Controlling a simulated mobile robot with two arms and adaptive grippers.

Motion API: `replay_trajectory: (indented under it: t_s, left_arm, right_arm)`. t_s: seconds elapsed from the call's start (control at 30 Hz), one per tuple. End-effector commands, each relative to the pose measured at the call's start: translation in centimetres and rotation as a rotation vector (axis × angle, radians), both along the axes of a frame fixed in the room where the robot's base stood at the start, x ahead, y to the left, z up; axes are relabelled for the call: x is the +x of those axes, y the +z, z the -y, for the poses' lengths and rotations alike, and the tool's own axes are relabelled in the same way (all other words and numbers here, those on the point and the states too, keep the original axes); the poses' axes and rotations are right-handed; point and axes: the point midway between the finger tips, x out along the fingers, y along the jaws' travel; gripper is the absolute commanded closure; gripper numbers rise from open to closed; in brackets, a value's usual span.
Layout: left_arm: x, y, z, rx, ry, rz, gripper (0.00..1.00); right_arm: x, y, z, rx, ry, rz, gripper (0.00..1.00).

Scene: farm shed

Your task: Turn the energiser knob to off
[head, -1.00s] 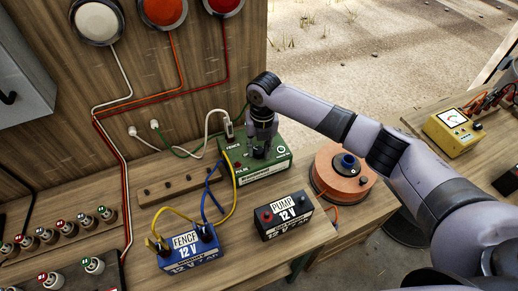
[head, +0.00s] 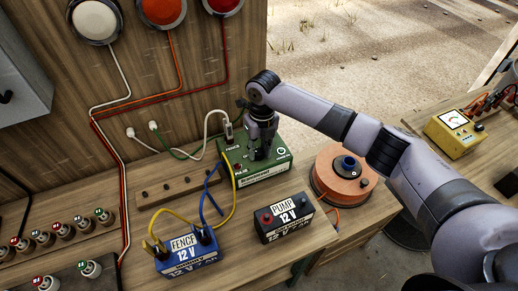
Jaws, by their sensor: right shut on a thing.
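The green energiser box (head: 277,170) stands on the bench against the wooden back wall, with a white cable and a green cable at its back. My right gripper (head: 259,155) points down onto the top of the box and is shut on the knob there. The knob itself is hidden by the fingers, so its setting cannot be read. My left gripper is not in view.
A blue fence battery (head: 187,250) with yellow and blue leads stands in front of the box. A black pump battery (head: 285,218) and an orange reel (head: 340,175) stand to the right. A yellow meter (head: 455,132) is at far right.

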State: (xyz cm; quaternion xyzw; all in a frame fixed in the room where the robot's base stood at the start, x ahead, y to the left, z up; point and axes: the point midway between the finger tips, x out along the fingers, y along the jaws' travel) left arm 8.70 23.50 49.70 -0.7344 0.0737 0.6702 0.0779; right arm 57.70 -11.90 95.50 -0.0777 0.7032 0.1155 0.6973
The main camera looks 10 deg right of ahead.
Motion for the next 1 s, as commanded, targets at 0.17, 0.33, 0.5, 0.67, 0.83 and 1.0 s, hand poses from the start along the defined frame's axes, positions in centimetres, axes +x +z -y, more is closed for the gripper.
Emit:
replay_trajectory:
  t_s: [0.17, 0.33, 0.5, 0.67, 0.83, 1.0]
  left_arm:
    - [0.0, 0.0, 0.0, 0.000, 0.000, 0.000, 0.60]
    - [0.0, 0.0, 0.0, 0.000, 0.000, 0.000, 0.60]
    - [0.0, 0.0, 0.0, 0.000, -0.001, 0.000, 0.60]
    - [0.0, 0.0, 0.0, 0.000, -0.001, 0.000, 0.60]
    - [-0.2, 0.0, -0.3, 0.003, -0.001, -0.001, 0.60]
    - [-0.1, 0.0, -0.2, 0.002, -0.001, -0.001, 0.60]
  right_arm:
    - [0.1, 0.1, 0.0, 0.001, 0.001, 0.003, 0.99]
    - [0.1, 0.1, 0.0, 0.001, 0.000, 0.002, 0.61]
    - [0.0, 0.1, 0.0, 0.000, 0.000, 0.001, 0.51]
    - [0.0, 0.0, 0.0, 0.000, -0.001, 0.001, 0.51]
    - [0.1, 0.3, 0.0, 0.001, -0.001, 0.002, 0.51]
    - [0.2, 2.6, 0.1, 0.001, 0.000, 0.005, 0.51]
